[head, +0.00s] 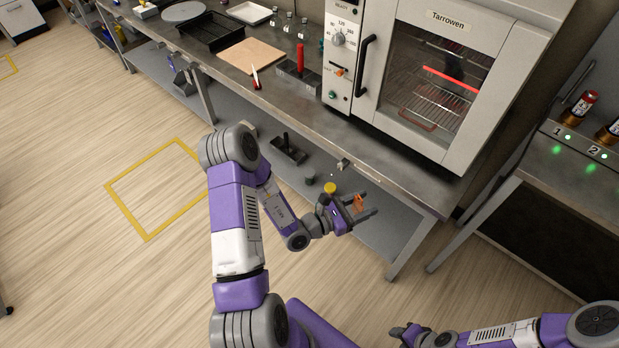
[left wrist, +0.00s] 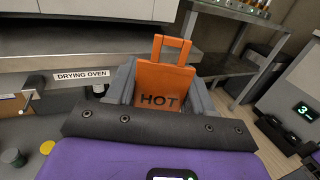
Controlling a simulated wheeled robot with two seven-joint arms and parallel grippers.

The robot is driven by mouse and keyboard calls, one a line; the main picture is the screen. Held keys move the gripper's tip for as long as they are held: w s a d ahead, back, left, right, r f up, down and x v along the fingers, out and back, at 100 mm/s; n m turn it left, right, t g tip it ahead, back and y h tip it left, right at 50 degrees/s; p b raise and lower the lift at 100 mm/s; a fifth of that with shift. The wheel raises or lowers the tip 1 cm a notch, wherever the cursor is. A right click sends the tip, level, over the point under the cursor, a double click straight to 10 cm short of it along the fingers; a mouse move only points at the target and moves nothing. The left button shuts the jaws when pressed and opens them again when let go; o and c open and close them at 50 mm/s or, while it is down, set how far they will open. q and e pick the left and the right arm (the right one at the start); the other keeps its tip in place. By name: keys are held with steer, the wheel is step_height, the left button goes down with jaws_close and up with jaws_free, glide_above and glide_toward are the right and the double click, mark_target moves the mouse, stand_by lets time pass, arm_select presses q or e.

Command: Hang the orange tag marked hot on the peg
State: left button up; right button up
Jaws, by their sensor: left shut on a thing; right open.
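The orange tag, marked HOT with a square loop handle on top (left wrist: 160,85), is held upright between the fingers of my left gripper (head: 363,208). It also shows small in the head view (head: 358,202). My left gripper is shut on it, out in front of the bench's front edge and below the top. A small metal peg (head: 343,164) sticks out from that edge, up and left of the gripper. In the left wrist view the peg (left wrist: 30,96) is at the left, beside the DRYING OVEN label, apart from the tag. My right gripper (head: 400,332) is open, low in the head view.
The oven (head: 435,65) stands on the steel bench, its door shut. A lower shelf (head: 385,222) under the bench holds a black block and small round items. At right is a stand with green lights (head: 578,150). The floor at left is clear.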

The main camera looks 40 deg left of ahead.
arm_select(q)
steer(key=w+a+f+n+t+y+p, duration=0.1)
steer(key=w+a+f+n+y, duration=0.1)
steer(key=a+f+y, duration=0.5)
steer(key=w+a+f+n+t+p, duration=0.1)
steer(key=w+a+f+n+p, duration=0.15)
steer(key=a+f, duration=0.55)
steer(key=w+a+r+b, duration=0.1)
steer(key=w+b, duration=0.4)
steer(key=w, duration=0.2)
steer(key=shift+a+r, duration=0.3)
steer(key=shift+r, duration=0.05)
steer(key=shift+w+b, duration=0.45)
steer(key=shift+w, duration=0.05)
steer(key=shift+c, duration=0.4)
steer(key=shift+w+d+f+b, duration=0.1)
steer(key=shift+w+f+b, duration=0.25)
steer(key=shift+w, duration=0.3)
steer(key=shift+f, duration=0.1)
steer(key=o, duration=1.2)
steer(key=shift+c, duration=0.2)
